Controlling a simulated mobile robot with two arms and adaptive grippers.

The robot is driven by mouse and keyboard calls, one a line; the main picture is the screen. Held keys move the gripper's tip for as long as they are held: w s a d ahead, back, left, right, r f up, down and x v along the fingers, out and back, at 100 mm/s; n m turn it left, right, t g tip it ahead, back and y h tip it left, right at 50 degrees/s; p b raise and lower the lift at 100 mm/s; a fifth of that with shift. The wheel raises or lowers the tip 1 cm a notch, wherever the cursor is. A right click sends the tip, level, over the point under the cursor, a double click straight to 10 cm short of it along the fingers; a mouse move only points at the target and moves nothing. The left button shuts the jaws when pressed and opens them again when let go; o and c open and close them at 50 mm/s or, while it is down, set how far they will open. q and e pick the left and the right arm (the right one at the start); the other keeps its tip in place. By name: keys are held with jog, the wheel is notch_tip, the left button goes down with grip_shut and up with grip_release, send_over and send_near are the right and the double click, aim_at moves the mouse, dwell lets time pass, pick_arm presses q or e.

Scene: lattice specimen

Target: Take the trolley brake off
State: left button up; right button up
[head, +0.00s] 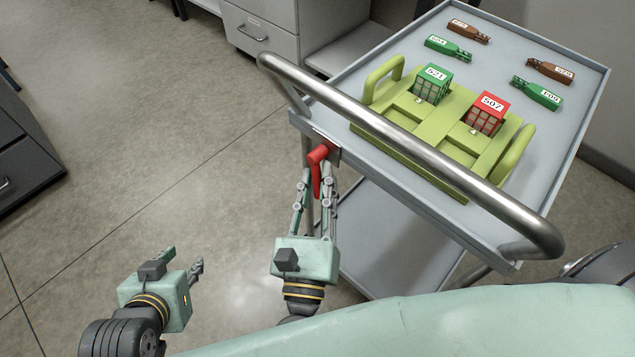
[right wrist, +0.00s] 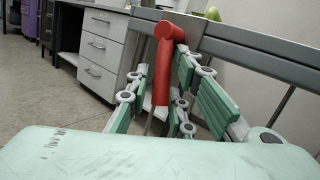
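The trolley (head: 400,212) stands at the right in the head view. Its brake appears to be a red lever (head: 317,170) on the near left corner, under the push handle, pointing down; it also shows in the right wrist view (right wrist: 162,75). My right gripper (head: 316,172) has its fingers on either side of the lever. The fingers look apart, with a gap on the left side; contact on the right side is unclear. My left gripper (head: 184,256) is open and empty over the floor at the lower left.
The steel push handle (head: 400,135) passes above the lever. On the trolley, a green carrier (head: 455,180) holds a green cube (head: 432,84) and a red cube (head: 487,113); several labelled tags lie behind. Drawer cabinets (head: 262,32) stand at the back.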

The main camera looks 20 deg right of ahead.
jog(key=v, duration=0.7)
jog(key=shift+s, duration=0.25)
jog(key=shift+a, duration=0.1)
